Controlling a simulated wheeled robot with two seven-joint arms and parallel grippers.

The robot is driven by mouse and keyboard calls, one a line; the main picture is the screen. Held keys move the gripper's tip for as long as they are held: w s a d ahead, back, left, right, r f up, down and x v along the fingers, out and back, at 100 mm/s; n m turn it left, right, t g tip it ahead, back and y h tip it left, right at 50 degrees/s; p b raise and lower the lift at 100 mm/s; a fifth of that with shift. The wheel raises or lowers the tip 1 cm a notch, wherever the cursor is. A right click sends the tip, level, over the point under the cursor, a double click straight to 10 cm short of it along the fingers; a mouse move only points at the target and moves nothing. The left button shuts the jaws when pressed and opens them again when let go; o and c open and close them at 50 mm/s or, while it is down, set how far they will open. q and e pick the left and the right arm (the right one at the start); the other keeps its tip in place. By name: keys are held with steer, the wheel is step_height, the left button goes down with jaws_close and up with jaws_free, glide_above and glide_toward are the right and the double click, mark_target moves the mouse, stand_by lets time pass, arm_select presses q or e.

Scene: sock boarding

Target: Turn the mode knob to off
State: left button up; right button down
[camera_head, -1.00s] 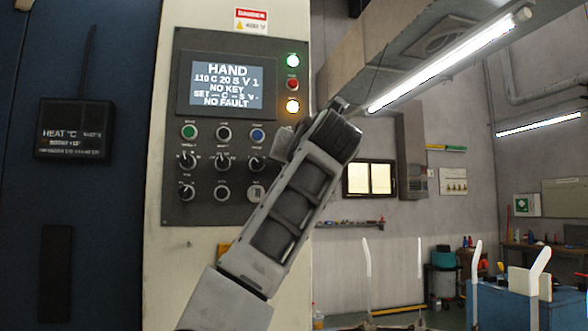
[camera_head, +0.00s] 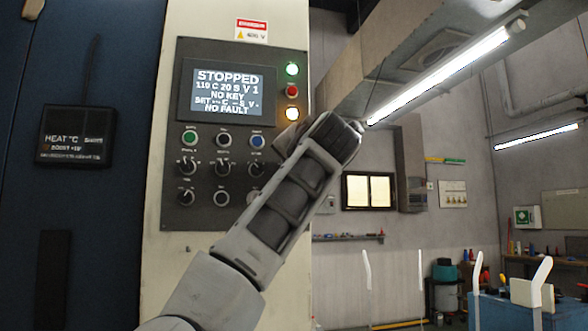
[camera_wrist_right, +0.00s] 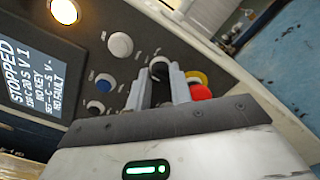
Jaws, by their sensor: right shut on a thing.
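The control panel (camera_head: 205,216) is upright on the cream cabinet, and its screen (camera_head: 227,92) reads STOPPED and NO FAULT. In the right wrist view, the mode knob (camera_wrist_right: 158,65) is a dark knob on the panel face. My right gripper (camera_wrist_right: 163,78) is shut on it, with one grey finger on each side. Its pointer is hidden by the fingers. In the head view, my right arm crosses the panel's right side and its wrist hides this knob and the fingertips. My left gripper is in neither current view.
A red button with a yellow ring (camera_wrist_right: 200,88) is close beside the right finger. A white round button (camera_wrist_right: 120,45) and a blue button (camera_wrist_right: 103,83) are on the other side. Several smaller knobs (camera_head: 222,168) fill the lower panel. A dark heat box (camera_head: 76,136) is at left.

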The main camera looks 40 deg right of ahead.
steer(key=c, duration=1.4)
jaws_free()
arm_select(q)
steer(key=shift+s+f, duration=0.1)
steer(key=shift+f, duration=0.1)
arm_select(e)
steer(key=shift+o, duration=0.7)
steer(key=shift+s, duration=0.1)
arm_select(q)
steer(key=f+b, duration=0.1)
steer(key=b, duration=0.3)
steer(key=shift+d+f+t, duration=0.2)
steer(key=shift+t, duration=0.1)
arm_select(e)
steer(key=v, duration=1.6)
